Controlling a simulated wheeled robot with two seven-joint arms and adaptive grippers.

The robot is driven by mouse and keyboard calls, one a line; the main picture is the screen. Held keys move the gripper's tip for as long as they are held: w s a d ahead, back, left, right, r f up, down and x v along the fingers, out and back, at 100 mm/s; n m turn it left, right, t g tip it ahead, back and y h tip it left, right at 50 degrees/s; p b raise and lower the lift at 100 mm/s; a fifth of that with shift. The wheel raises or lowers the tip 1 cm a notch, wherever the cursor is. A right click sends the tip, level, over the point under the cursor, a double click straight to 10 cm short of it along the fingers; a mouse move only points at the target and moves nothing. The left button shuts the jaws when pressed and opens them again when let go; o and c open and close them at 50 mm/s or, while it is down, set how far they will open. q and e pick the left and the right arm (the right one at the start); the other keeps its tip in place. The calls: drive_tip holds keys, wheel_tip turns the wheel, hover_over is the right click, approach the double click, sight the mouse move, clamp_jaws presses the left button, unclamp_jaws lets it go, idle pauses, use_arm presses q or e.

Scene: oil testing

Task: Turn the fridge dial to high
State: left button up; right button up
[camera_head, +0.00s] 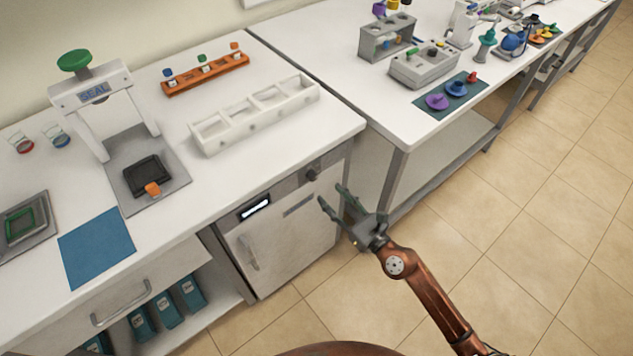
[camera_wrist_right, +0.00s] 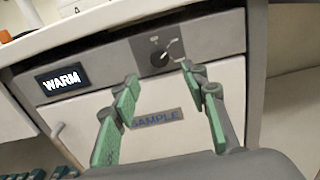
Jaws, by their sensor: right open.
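The fridge (camera_head: 285,240) is a white-doored unit under the counter, with a grey panel across its top. Its dark round dial (camera_head: 312,174) sits at the right of that panel. In the right wrist view the dial (camera_wrist_right: 159,57) shows just beyond my fingertips, with white marks around it. A display (camera_wrist_right: 61,81) on the panel reads "WARM". My right gripper (camera_head: 330,194) is open and empty in front of the panel, near the dial. Its green-padded fingers (camera_wrist_right: 158,72) frame the space below the dial, apart from it. My left gripper is not in view.
A "SAMPLE" label (camera_wrist_right: 155,119) is on the fridge door, which has a handle (camera_head: 249,252) at left. The white counter edge (camera_head: 345,139) overhangs the panel. A second table (camera_head: 400,125) stands to the right. Tiled floor is clear in front.

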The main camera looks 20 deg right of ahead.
sight(315, 179)
drive_tip(key=x, duration=0.6)
drive_tip(key=shift+w, duration=0.1)
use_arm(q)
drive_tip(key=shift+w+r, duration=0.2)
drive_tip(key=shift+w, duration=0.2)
use_arm(e)
drive_tip(key=shift+w+a, duration=0.25)
drive_tip(key=shift+w, duration=0.4)
drive_tip(key=shift+c, duration=0.5)
clamp_jaws()
